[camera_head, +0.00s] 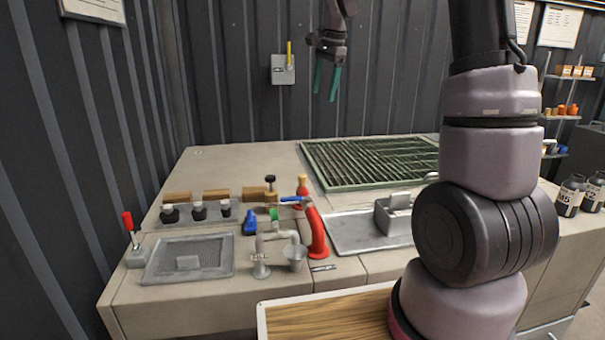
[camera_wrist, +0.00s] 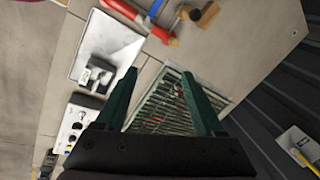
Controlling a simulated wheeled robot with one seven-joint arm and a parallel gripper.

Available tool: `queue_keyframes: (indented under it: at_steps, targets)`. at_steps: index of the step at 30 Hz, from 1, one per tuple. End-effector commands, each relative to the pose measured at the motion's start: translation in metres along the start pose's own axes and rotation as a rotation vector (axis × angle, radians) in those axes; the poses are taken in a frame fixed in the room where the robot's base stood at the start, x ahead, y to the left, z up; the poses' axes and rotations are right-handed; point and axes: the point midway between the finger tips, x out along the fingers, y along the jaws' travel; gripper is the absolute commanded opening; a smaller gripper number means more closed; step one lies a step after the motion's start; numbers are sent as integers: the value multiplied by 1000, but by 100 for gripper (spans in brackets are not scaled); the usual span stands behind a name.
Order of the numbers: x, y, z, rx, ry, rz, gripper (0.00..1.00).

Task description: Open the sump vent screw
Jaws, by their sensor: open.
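My gripper (camera_head: 325,92) hangs open and empty in the air near the back wall, well above the bench; its two green fingers also show in the wrist view (camera_wrist: 158,80), apart with nothing between them. A small black-topped screw (camera_head: 270,182) stands at a wooden block near the middle of the bench, left of a red curved pump body (camera_head: 316,232). I cannot tell for sure whether it is the sump vent screw. A blue lever (camera_head: 291,200) lies close to it. The gripper is far from these parts.
A green-framed grate (camera_head: 372,162) covers the back right of the bench (camera_head: 235,158). A metal tray with a box (camera_head: 345,232) lies right of the pump. A red-handled lever (camera_head: 129,223) and mesh tray (camera_head: 170,270) are at left. A yellow-handled wall box (camera_head: 283,70) hangs behind.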

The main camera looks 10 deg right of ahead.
Motion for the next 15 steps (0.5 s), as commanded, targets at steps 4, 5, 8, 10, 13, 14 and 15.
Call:
queue_keyframes:
  at_steps: [4, 5, 8, 10, 13, 14, 15]
  targets:
    - [73, -42, -19, 150, -11, 87, 70]
    - [87, -49, -22, 181, -11, 103, 70]
    - [137, -68, -30, 279, -6, 154, 70]
    - [170, -76, -34, 339, 2, 185, 70]
    - [208, -84, -37, 411, 12, 220, 70]
    - [217, -85, -38, 429, 16, 229, 70]
    - [228, -87, -38, 449, 20, 238, 70]
